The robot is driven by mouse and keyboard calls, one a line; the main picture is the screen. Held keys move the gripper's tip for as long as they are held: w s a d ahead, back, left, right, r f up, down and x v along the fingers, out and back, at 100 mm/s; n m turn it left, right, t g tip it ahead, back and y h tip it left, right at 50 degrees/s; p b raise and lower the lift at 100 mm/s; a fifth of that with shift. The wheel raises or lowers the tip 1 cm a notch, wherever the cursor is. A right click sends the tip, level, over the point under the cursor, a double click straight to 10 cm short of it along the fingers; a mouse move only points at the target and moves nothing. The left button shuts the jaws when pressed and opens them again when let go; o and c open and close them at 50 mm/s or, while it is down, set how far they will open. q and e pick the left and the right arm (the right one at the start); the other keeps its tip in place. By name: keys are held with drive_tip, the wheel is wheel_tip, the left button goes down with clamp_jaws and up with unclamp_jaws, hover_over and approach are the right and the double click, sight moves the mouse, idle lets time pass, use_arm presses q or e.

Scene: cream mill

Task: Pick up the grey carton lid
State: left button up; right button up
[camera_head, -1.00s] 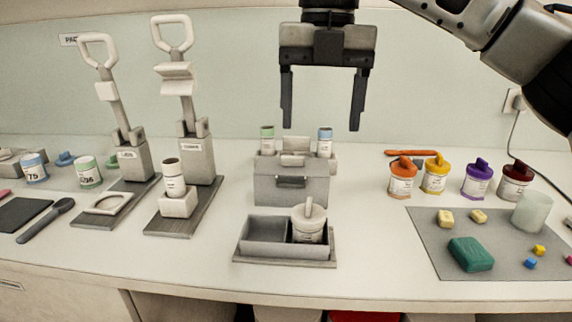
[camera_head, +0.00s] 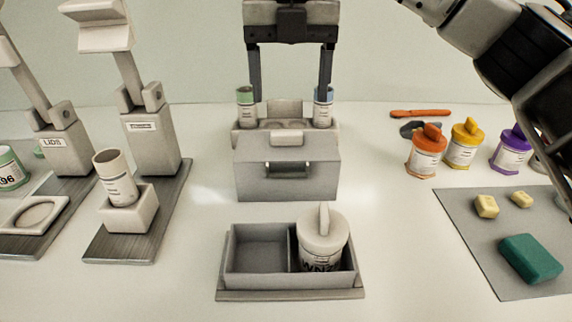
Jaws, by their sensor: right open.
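A grey carton (camera_head: 286,183) stands mid-counter, with a sloped grey upper part that looks like its lid (camera_head: 255,152). A dark slot and a pale raised block show at its middle. I cannot tell where the lid ends and the body begins. My right gripper (camera_head: 290,92) is open and empty, pointing down above the carton's back. Its two dark fingers are spread wide, overlapping in the picture a green-capped vial (camera_head: 246,110) and a blue-capped vial (camera_head: 324,110). I cannot tell whether they touch. My left gripper is out of view.
A grey two-compartment tray (camera_head: 257,282) stands in front, with a white lidded jar (camera_head: 322,238) in its right compartment. Lever presses (camera_head: 150,148) stand at left, one with a white vial (camera_head: 115,178). Coloured jars (camera_head: 427,150) and a grey mat (camera_head: 482,240) lie right.

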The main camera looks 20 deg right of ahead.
sight(286, 133)
drive_tip(key=f, duration=0.7)
drive_tip(key=shift+w+a+f, duration=0.15)
drive_tip(key=shift+w+f, duration=0.1)
drive_tip(key=c, duration=1.3)
drive_tip(key=shift+r, duration=0.1)
